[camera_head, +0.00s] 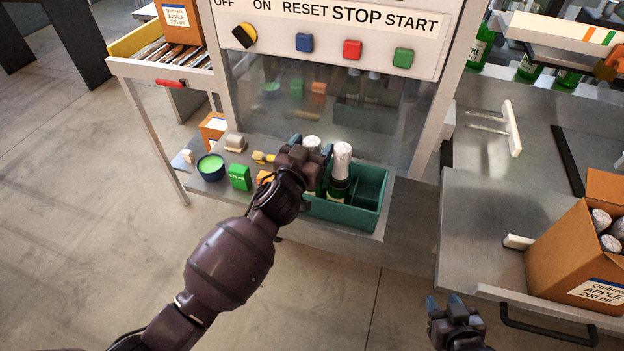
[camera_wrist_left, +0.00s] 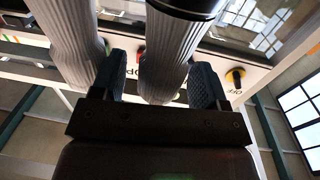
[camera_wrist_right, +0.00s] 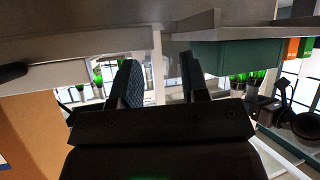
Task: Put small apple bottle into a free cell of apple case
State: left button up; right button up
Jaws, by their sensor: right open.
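Two small bottles with silvery-white foil tops stand in a green divided crate (camera_head: 372,218). One bottle (camera_head: 340,172) is in plain view; the other (camera_head: 311,142) is partly hidden by my left gripper (camera_head: 308,148). In the left wrist view the fingers of my left gripper (camera_wrist_left: 162,85) are on either side of one foil-covered neck (camera_wrist_left: 168,58); whether they press on it is unclear. A second foil neck (camera_wrist_left: 70,40) is outside the left finger. The apple case (camera_head: 575,260) is an open cardboard box at the right, holding several foil-topped bottles. My right gripper (camera_head: 443,300) is open and empty left of it.
The machine's button panel (camera_head: 340,35) is above the crate. Another apple box (camera_head: 178,20) is at upper left.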

pick_arm(q)
grip_shut()
jog(key=shift+r, duration=0.15)
